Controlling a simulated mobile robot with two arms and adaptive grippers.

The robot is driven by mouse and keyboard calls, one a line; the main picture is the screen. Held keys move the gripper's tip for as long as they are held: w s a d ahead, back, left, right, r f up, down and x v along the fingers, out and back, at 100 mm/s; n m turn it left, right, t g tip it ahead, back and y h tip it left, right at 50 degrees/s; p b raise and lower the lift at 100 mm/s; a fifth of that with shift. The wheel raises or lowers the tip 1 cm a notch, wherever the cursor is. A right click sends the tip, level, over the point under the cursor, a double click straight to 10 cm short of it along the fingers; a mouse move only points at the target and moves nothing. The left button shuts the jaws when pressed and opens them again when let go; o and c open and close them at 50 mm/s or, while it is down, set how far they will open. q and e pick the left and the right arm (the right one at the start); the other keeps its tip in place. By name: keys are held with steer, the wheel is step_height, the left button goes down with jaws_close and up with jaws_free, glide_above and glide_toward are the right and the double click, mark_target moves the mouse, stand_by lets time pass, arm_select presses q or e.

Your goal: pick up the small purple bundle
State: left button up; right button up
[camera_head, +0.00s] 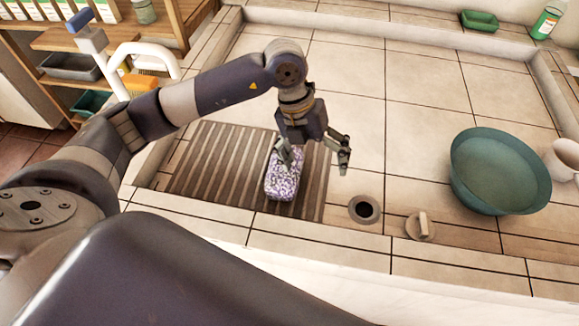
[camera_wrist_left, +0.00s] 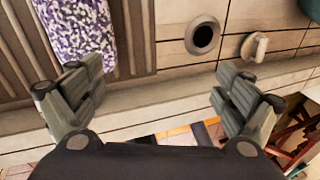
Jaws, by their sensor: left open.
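The small purple bundle (camera_head: 283,186), speckled purple and white, lies on the brown slatted mat (camera_head: 218,170) in the tiled basin. My left gripper (camera_head: 315,160) is open above the mat's right part, with one finger in front of the bundle and the other to its right. In the left wrist view the bundle (camera_wrist_left: 78,32) shows at the upper left, beyond the left finger and not centred between the fingers. The left gripper (camera_wrist_left: 160,100) holds nothing there. My right gripper is not in view.
A drain hole (camera_head: 364,209) and a small beige knob or plug (camera_head: 419,226) lie right of the mat. A teal basin (camera_head: 498,172) stands further right. A green dish (camera_head: 479,20) and a green bottle (camera_head: 546,20) are at the back right. The tiles behind are clear.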

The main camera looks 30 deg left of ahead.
arm_select(q)
steer(key=a+y, duration=0.1)
steer(key=a, duration=0.1)
steer(key=w+a+n+y, duration=0.1)
steer(key=a, duration=0.2)
steer(key=w+a+y, duration=0.1)
steer(key=a, duration=0.2)
steer(key=shift+w+a+f+y, duration=0.15)
steer(key=shift+w+f+y, duration=0.05)
steer(key=shift+y, duration=0.1)
step_height(320, 180, down, 4)
steer(key=shift+a+f, duration=0.1)
steer(key=shift+f, duration=0.1)
steer(key=f, duration=0.1)
steer(key=f+p, duration=0.1)
steer(key=f, duration=0.2)
steer(key=shift+s+f, duration=0.4)
steer(key=shift+w+f, duration=0.1)
steer(key=shift+f, duration=0.45)
steer(key=c, duration=1.3)
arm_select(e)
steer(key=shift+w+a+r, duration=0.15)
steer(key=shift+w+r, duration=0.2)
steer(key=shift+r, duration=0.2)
